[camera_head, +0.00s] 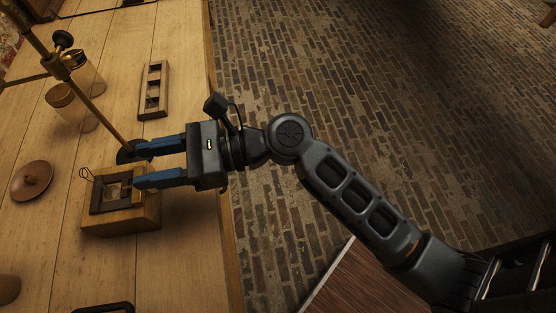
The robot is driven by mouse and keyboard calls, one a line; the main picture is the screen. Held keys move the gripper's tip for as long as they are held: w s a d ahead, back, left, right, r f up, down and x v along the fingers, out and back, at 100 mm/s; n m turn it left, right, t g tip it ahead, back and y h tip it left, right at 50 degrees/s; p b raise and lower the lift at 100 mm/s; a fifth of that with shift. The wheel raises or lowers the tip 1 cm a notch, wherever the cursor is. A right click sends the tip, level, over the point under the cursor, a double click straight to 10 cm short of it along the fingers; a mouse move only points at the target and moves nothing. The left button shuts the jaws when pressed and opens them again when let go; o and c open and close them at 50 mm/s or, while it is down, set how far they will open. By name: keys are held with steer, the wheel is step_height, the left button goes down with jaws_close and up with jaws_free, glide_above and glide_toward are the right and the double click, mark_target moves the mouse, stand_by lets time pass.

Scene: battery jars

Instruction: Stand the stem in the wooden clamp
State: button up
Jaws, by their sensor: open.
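My gripper (137,166) is open, with its two blue fingers spread and pointing left over the table. The lower finger is over the right part of a light wooden block (122,220); I cannot tell whether they touch. The block carries a dark frame with a pale opening and may be the wooden clamp. A long brass rod (98,108) slants across the view, its lower end at a dark disc beside the upper fingertip. I cannot tell whether this rod is the stem. Nothing is clearly seen between the fingers.
Two glass jars (70,103) stand behind the rod. A dark wooden rack with openings (163,90) lies near the table's right edge. A brown round lid (31,181) lies at left. A wire loop (85,174) sits by the block. Bare tabletop (180,270) lies below the block.

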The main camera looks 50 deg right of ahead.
steer(key=s+d+f+h, duration=0.1)
steer(key=f, duration=0.1)
steer(key=s+d+f+n+h, duration=0.1)
steer(key=s+f+h, duration=0.1)
steer(key=s+d+f+n+t+h, duration=0.1)
steer(key=s+f, duration=0.1)
steer(key=shift+s+d+f+h, duration=0.1)
steer(key=shift+d+f+h, duration=0.2)
steer(key=shift+d+f, duration=0.1)
steer(key=s+d+f+n+t+h, duration=0.1)
steer(key=s+d+f+n+h, duration=0.4)
steer(key=s, duration=0.4)
steer(key=s+d+r+n+t+h, duration=0.1)
steer(key=s+d+r+n+h, duration=0.1)
steer(key=s+r+n, duration=0.4)
steer(key=s+d+r+n+h, duration=0.2)
steer(key=s+d+r+n, duration=0.2)
steer(key=s+n, duration=0.5)
step_height(320, 180, up, 2)
steer(key=n, duration=0.3)
steer(key=shift+s+n+t+h, duration=0.3)
steer(key=shift+s+t, duration=0.1)
